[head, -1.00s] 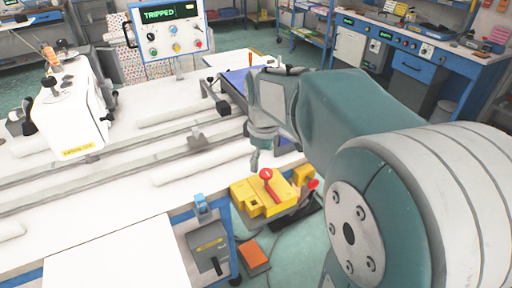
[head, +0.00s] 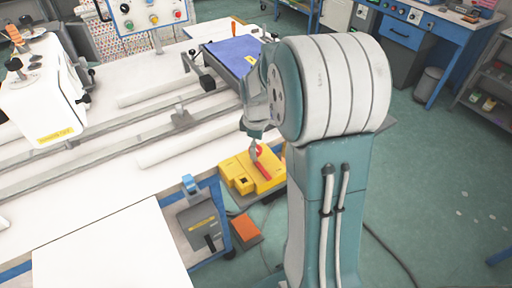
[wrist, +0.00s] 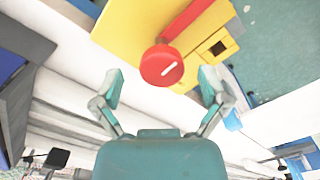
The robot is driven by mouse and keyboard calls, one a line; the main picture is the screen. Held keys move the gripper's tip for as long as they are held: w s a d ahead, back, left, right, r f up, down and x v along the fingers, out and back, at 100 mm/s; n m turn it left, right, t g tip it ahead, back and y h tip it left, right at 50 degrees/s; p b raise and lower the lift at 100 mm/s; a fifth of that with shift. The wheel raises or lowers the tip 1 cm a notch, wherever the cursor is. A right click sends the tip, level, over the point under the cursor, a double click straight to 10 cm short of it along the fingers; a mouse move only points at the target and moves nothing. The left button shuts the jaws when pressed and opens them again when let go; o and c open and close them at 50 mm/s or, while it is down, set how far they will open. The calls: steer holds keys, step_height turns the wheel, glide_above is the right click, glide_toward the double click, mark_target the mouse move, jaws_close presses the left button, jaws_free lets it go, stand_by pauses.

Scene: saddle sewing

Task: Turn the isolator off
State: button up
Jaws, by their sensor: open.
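A yellow box (head: 240,180) with a red handle (head: 264,169) stands beside the table's front edge. The right part of the box is hidden by my arm in the head view.
A grey box (head: 202,226) with a black lever is fixed at the table's front. An orange pad (head: 246,229) lies below. A white sewing machine (head: 45,100) stands left, a control panel (head: 140,14) behind. Free floor lies right; a cable crosses it.

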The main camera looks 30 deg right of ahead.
steer(key=shift+f, duration=0.55)
steer(key=shift+a, duration=0.1)
steer(key=shift+c, duration=0.6)
jaws_close()
